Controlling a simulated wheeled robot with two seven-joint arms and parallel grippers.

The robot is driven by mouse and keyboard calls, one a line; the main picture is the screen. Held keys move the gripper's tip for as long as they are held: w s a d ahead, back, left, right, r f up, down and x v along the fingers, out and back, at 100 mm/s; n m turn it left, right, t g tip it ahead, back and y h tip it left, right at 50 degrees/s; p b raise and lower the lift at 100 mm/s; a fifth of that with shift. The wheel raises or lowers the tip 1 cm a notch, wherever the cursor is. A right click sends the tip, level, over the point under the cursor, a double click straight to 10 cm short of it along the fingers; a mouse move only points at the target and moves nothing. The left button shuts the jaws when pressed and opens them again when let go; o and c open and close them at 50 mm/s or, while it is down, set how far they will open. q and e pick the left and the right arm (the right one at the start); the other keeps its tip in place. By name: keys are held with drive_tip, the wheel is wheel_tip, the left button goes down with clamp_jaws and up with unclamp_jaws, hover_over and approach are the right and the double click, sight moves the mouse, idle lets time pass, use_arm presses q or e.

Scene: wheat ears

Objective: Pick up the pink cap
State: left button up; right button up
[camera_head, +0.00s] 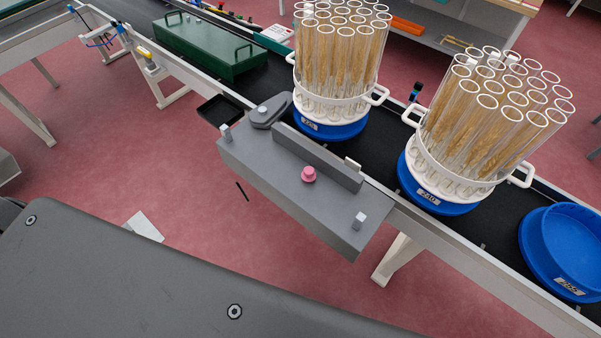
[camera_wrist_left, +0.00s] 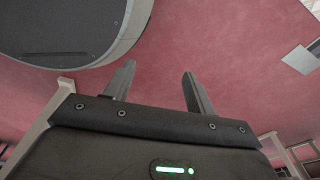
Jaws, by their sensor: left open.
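The pink cap (camera_head: 308,174) stands on the grey platform (camera_head: 270,165) beside the conveyor, near the middle of the head view. It sits in front of an upright grey plate on that platform. My left gripper (camera_wrist_left: 158,85) shows only in the left wrist view; its two fingers are apart with nothing between them, and pink floor lies beyond. The cap is not in the wrist view, so I cannot tell the gripper's distance from it. My right gripper is in neither view.
Two racks of wheat-filled tubes (camera_head: 340,60) (camera_head: 495,120) stand on blue bases on the black conveyor behind the platform. An empty blue holder (camera_head: 573,245) is at the right. A green box (camera_head: 210,45) is at the back left. White pegs (camera_head: 359,220) stand on the platform.

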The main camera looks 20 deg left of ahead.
use_arm(q)
drive_tip(key=w+r+t+b, duration=0.2)
drive_tip(key=w+r, duration=0.2)
drive_tip(key=w, duration=0.9)
drive_tip(key=w+d+r+t+h+b, duration=0.1)
drive_tip(key=w+d+r+t+b, duration=0.15)
drive_tip(key=w+r, duration=1.2)
drive_tip(key=w+d+r+t, duration=0.1)
drive_tip(key=r, duration=0.4)
drive_tip(key=w+d+r+m+t+h, duration=0.1)
drive_tip(key=r, duration=0.3)
drive_tip(key=w+d+r+m+t+h, duration=0.1)
drive_tip(key=d+r, duration=0.1)
drive_tip(key=r, duration=0.3)
drive_tip(key=shift+w+d+r+b, duration=0.1)
drive_tip(key=shift+w+r+b, duration=0.25)
drive_tip(key=shift+w, duration=0.05)
drive_tip(key=m+t+h, duration=0.2)
drive_tip(key=m+h, duration=0.1)
drive_tip(key=h, duration=0.2)
approach(304, 173)
drive_tip(key=shift+g, duration=0.35)
drive_tip(key=x, duration=0.6)
drive_tip(key=shift+w+d+r, duration=0.2)
drive_tip(key=shift+d, duration=0.1)
drive_tip(key=shift+p+x, duration=0.7)
drive_tip(key=shift+x, duration=1.9)
drive_tip(key=shift+r, duration=0.1)
drive_tip(key=shift+a, duration=0.1)
